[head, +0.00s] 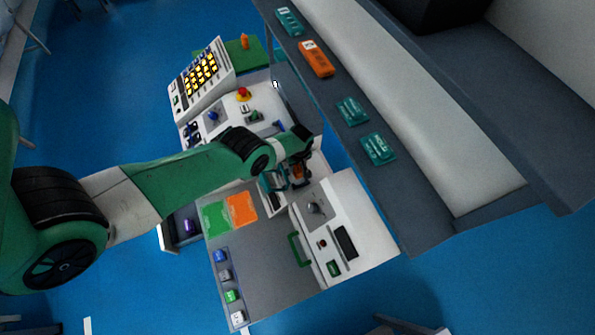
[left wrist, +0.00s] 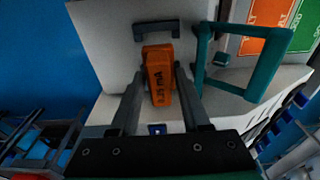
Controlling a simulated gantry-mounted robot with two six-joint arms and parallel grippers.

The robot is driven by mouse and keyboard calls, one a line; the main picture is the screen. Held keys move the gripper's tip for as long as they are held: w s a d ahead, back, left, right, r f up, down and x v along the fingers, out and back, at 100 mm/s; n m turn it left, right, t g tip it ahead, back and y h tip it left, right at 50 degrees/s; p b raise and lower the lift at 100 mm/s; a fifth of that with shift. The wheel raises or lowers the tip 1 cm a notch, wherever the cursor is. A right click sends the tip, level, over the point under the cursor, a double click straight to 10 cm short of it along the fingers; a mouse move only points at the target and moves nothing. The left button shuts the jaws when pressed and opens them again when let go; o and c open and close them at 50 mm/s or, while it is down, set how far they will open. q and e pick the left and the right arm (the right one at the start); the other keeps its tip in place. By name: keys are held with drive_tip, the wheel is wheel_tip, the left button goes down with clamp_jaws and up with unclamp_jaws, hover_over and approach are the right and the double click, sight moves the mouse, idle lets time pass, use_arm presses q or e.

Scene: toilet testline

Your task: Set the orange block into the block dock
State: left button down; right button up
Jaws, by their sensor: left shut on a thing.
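The orange block (left wrist: 158,75) has dark lettering and sits between the two fingers of my left gripper (left wrist: 160,85) in the left wrist view. My left gripper is shut on it. In the head view my left gripper (head: 294,172) is over the middle of the bench, and a small part of the orange block (head: 297,176) shows there. A dark grey bracket (left wrist: 157,25) on the pale panel, just beyond the block, looks like the block dock. The block's far end is close to it; I cannot tell whether they touch. My right gripper is not in view.
A teal frame (left wrist: 262,82) stands close right of the block. Green (head: 216,216) and orange (head: 242,208) squares lie on the bench. A white control box (head: 345,225) with a green handle is at right. Teal packets and an orange device (head: 317,59) lie on the grey shelf.

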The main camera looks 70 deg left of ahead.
sight(299, 168)
use_arm(q)
wheel_tip(299, 168, down, 6)
drive_tip(key=b, duration=0.4)
drive_tip(key=shift+r, duration=0.4)
drive_tip(key=shift+f, duration=0.2)
drive_tip(key=c, duration=0.7)
unclamp_jaws()
drive_tip(key=shift+o, duration=0.2)
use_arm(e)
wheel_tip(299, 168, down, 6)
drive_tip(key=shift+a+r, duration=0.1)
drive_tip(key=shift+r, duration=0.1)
use_arm(q)
drive_tip(key=r+p, duration=0.4)
drive_tip(key=d+r+p, duration=0.1)
drive_tip(key=r+p, duration=0.7)
drive_tip(key=p, duration=0.1)
drive_tip(key=shift+w+d+r, duration=0.1)
drive_tip(key=shift+d+r, duration=0.05)
drive_tip(key=shift+r, duration=0.05)
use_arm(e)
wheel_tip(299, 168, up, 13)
